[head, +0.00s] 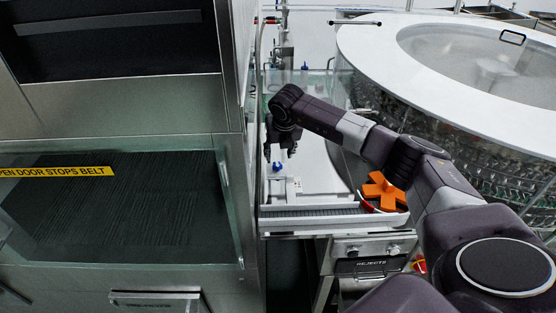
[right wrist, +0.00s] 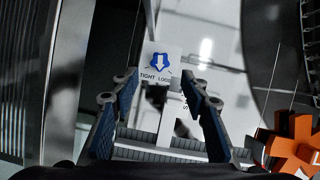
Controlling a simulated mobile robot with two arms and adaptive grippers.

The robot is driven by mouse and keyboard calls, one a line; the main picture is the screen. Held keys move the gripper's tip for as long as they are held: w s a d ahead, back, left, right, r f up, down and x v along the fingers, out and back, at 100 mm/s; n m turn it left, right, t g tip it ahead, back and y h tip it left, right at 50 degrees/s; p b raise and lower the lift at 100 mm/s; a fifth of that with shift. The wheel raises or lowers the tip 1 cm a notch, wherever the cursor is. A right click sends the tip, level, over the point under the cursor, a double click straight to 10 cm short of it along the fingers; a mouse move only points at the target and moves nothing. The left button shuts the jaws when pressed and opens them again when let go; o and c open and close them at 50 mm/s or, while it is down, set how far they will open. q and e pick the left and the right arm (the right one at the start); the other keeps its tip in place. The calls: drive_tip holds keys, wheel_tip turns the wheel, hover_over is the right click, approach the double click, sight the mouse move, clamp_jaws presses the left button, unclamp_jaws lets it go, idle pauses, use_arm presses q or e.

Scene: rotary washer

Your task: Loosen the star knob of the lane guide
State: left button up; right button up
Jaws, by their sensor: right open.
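The small blue star knob (right wrist: 159,62) shows in the right wrist view, on a white plate marked TIGHT and, partly covered, LOOSE. In the head view the blue knob (head: 277,167) is just below my right gripper (head: 279,153), above the white lane fixture. My right gripper (right wrist: 158,88) is open and empty in the right wrist view. Its two fingers stand apart, with the knob beyond the gap between their tips and not touched as far as I can see. My left gripper is not in view.
An orange star-shaped wheel (head: 383,190) sits to the right of the fixture, under my right arm. A steel cabinet (head: 235,190) with a glass door stands close on the left. The big round washer (head: 360,45) is on the right. A REJECTS drawer (head: 370,264) is below.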

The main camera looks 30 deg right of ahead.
sight(277, 164)
drive_tip(key=p+x, duration=0.1)
drive_tip(key=x, duration=0.5)
drive_tip(key=shift+w, duration=0.1)
drive_tip(key=shift+p+x, duration=0.4)
drive_tip(key=shift+x, duration=0.6)
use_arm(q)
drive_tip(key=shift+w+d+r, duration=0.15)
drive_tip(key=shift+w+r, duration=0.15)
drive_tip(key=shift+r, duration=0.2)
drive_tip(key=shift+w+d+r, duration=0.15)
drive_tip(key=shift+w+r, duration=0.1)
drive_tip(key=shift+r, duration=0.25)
use_arm(e)
drive_tip(key=shift+c, duration=0.4)
clamp_jaws()
